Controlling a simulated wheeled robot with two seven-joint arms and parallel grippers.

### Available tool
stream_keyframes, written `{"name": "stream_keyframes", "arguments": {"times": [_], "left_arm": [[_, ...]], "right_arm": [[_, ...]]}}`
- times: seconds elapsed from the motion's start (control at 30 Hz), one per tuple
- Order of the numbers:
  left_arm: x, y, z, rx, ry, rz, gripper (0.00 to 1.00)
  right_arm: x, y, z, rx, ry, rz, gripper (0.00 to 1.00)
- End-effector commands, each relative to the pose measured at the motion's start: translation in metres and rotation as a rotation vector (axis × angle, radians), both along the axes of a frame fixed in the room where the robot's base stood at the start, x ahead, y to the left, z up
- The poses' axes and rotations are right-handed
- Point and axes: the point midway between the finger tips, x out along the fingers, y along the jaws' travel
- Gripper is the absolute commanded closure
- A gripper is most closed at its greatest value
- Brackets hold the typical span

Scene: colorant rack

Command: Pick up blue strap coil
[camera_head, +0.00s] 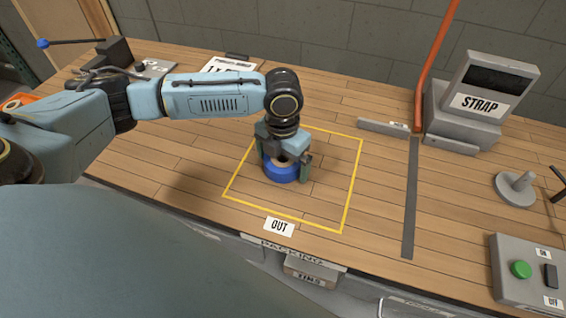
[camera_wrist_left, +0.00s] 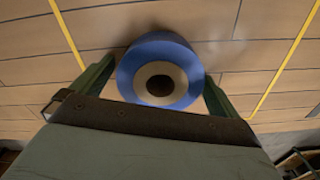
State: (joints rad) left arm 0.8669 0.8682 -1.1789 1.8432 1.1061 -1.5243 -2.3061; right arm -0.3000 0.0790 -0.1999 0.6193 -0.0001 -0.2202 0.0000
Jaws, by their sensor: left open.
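The blue strap coil (camera_head: 281,173) lies inside the yellow outlined square on the wooden table. It has a tan core ring around a dark hole. My left gripper (camera_head: 285,168) points down over it, with a finger on either side. In the left wrist view the coil (camera_wrist_left: 160,47) sits between the two green fingers of the left gripper (camera_wrist_left: 158,82). The jaws are open; whether the fingers touch the coil is hard to tell. The gripper's palm hides part of the coil in the head view. My right gripper is not in view.
An OUT label (camera_head: 279,227) lies at the square's front edge. A grey STRAP machine (camera_head: 465,118) stands at the back right, with an orange pole (camera_head: 431,70) beside it. A grey spindle (camera_head: 516,188) and a button box (camera_head: 527,274) are on the right. The square's right part is clear.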

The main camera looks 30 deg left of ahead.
Motion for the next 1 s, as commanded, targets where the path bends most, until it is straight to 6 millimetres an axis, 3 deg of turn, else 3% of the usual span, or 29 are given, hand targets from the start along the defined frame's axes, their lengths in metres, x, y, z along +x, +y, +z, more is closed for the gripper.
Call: {"name": "stream_keyframes", "arguments": {"times": [0.1, 0.47, 0.77, 1.0], "left_arm": [[0.0, 0.0, 0.001, 0.0, 0.0, 0.0, 0.0], [0.001, 0.0, 0.002, 0.0, -0.001, 0.001, 0.46], [0.001, 0.0, 0.01, 0.0, -0.002, 0.001, 0.46], [0.002, 0.0, 0.056, 0.0, -0.006, 0.002, 0.46]], "right_arm": [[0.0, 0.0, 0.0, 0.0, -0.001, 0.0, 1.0], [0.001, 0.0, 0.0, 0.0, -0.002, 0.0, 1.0], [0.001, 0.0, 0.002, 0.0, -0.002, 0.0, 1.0], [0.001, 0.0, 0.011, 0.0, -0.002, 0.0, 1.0]]}}
